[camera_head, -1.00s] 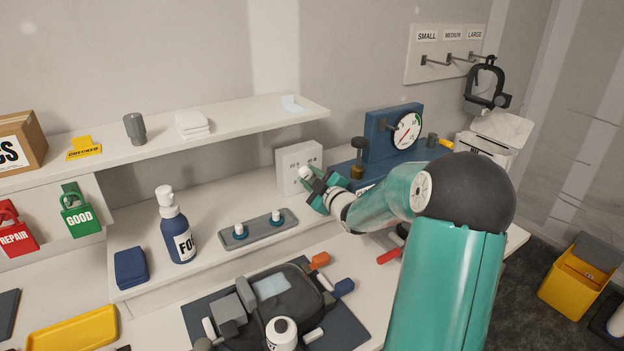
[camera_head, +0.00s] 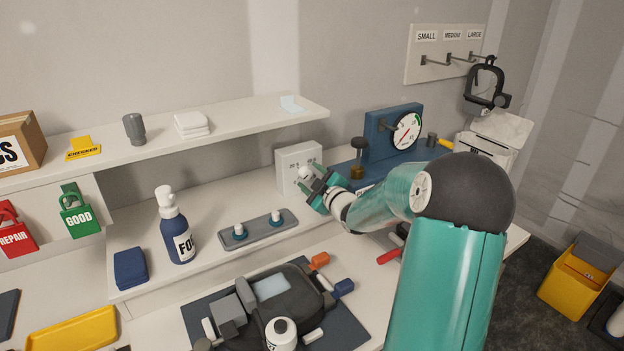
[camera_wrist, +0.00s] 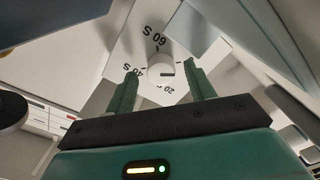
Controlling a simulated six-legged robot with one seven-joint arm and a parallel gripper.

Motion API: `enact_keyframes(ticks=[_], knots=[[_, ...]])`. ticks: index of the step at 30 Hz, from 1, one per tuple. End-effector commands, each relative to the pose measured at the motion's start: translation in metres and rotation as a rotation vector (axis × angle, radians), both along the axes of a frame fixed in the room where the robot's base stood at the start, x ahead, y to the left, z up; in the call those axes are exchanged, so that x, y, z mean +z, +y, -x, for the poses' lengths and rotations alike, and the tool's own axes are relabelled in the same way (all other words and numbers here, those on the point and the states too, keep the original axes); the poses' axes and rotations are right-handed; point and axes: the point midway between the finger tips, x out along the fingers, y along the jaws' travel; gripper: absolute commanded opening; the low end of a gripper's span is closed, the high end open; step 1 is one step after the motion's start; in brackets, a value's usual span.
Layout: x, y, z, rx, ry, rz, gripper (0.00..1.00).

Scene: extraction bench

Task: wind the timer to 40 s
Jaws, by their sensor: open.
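The timer (camera_head: 289,172) is a white box standing on the bench against the wall. In the wrist view its white face (camera_wrist: 185,92) shows the marks 60 S, 40 S and 20 S around a round white knob (camera_wrist: 158,78). A short dark line on the knob points toward the right of the picture. My gripper (camera_head: 315,182) is open in front of the timer. In the wrist view my gripper's green fingers (camera_wrist: 161,70) stand one on each side of the knob, with gaps between. I cannot tell how deep the fingertips reach.
A blue gauge stand (camera_head: 376,140) and a dark-topped brass post (camera_head: 357,165) stand close right of the timer. A shelf (camera_head: 240,118) runs above on the left. A grey tray (camera_head: 258,232) with two white-topped pieces lies in front. A spray-style bottle (camera_head: 176,232) stands farther left.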

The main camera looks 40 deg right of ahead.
Motion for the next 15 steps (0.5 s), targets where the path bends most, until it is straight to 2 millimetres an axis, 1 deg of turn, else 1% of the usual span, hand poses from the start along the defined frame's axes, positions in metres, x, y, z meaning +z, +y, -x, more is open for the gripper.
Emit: enact_keyframes(ticks=[4, 8, 15], knots=[[0.000, 0.000, 0.006, -0.001, 0.001, 0.001, 0.54], [0.000, 0.002, 0.023, 0.000, 0.002, 0.003, 0.54], [0.000, 0.004, 0.076, -0.001, 0.001, 0.002, 0.54]])
